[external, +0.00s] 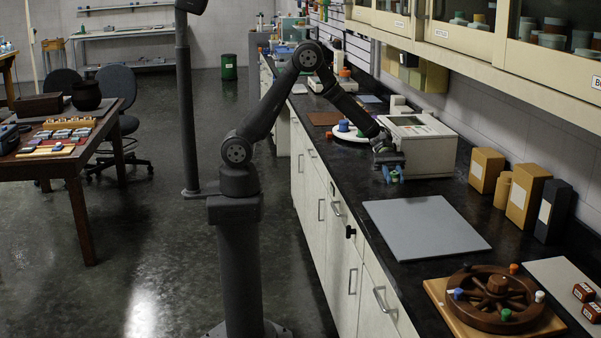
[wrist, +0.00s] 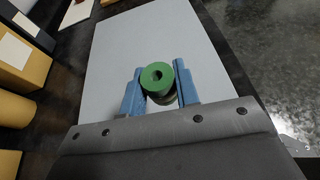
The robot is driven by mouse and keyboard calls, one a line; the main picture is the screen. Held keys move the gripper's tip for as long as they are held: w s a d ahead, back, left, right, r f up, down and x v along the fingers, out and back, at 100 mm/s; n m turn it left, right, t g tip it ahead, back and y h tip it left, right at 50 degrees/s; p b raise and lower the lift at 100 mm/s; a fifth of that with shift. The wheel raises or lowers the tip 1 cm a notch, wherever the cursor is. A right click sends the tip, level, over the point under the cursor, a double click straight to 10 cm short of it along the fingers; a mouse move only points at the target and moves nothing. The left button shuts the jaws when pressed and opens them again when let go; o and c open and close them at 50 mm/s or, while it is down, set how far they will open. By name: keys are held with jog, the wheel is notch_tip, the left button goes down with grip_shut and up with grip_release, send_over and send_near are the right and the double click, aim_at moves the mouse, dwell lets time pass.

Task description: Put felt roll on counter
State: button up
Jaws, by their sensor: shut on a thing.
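A green roll with a hole through its middle, which looks like the felt roll (wrist: 157,77), sits between the two blue fingers of my gripper (wrist: 160,92) in the wrist view. My gripper is shut on it. In the external view my gripper (external: 391,173) is low over the dark counter (external: 345,182), in front of a white machine. The roll cannot be made out there. I cannot tell whether it touches the counter. A flat grey mat (external: 424,226) lies on the counter nearer the camera; it also shows beyond the roll in the wrist view (wrist: 130,40).
The white machine (external: 424,143) stands close behind my gripper. Cardboard boxes (external: 486,170) and a dark box (external: 553,211) line the wall. A wooden wheel (external: 497,297) with coloured pegs is at the near end. The grey mat is bare. Cabinets (external: 480,45) hang above.

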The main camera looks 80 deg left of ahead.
aim_at(392, 176)
jog(key=shift+s+d+n+t, duration=0.3)
jog(key=shift+d+n+t, duration=0.15)
jog(key=shift+d+t, duration=0.3)
jog(key=shift+s+d+n+t, duration=0.3)
jog(key=shift+d+n+t, duration=0.2)
jog(key=shift+d, duration=0.4)
jog(key=shift+w+a+m+g, duration=0.3)
jog(key=shift+a+m+g, duration=0.15)
jog(key=shift+a, duration=0.15)
jog(key=shift+w+a+m+g, duration=0.3)
jog(key=shift+a+g, duration=0.1)
jog(key=shift+a, duration=0.15)
jog(key=shift+w+a+f+m+g, duration=0.1)
jog(key=shift+a+m+g, duration=0.25)
jog(key=shift+a, duration=0.45)
jog(key=shift+w+a+f+m+g, duration=0.15)
jog(key=shift+a+g, duration=0.3)
jog(key=shift+a, duration=0.3)
jog(key=x, duration=0.8)
